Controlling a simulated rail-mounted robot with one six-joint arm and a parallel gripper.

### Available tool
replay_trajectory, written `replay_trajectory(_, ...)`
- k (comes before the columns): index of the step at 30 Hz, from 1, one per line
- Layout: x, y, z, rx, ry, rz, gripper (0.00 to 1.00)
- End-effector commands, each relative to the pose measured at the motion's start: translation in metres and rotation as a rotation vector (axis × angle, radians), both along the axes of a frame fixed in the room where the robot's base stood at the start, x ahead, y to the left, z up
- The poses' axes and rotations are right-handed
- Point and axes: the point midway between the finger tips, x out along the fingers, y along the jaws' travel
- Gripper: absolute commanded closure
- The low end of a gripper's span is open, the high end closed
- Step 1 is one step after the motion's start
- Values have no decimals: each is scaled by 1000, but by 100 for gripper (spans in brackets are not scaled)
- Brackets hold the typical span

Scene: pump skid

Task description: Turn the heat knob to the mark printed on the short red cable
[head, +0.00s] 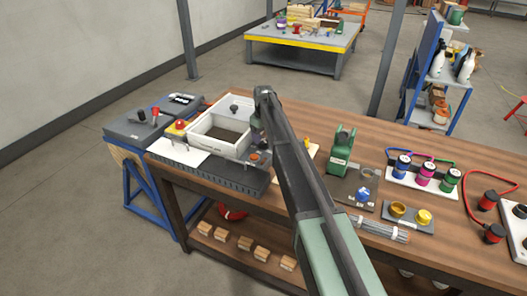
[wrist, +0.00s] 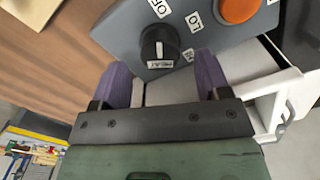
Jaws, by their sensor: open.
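A black round knob (wrist: 158,46) with a white pointer line sits on a grey panel (wrist: 199,38) in the wrist view. White labels beside it read OFF and LO; a label at its near edge is too blurred to read. My gripper (wrist: 160,72) is open, its two purple fingers apart, with the knob just beyond and between the tips, not gripped. In the head view my arm largely hides the gripper and panel. A red cable (head: 480,175) arches at the far right of the bench, with red-and-black ends; no mark on it is readable.
An orange button (wrist: 238,9) is close to the knob. A white open-topped frame (head: 215,133) stands left of my arm. A green device (head: 341,148), coloured cylinders (head: 425,176) and a tray (head: 408,216) with yellow parts stand to the right.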

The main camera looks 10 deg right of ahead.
Motion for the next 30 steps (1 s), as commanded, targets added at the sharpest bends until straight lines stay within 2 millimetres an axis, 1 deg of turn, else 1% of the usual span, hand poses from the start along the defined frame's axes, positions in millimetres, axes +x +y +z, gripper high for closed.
replay_trajectory(1,0,0,-21,0,0,0,31)
replay_trajectory(3,0,0,-28,0,0,0,31)
replay_trajectory(6,0,0,-30,0,0,0,31)
replay_trajectory(12,0,0,-27,0,0,-1,31)
replay_trajectory(14,0,0,-26,0,0,-1,38)
replay_trajectory(22,0,0,-27,0,0,-1,80)
replay_trajectory(30,0,0,-27,0,0,-22,80)
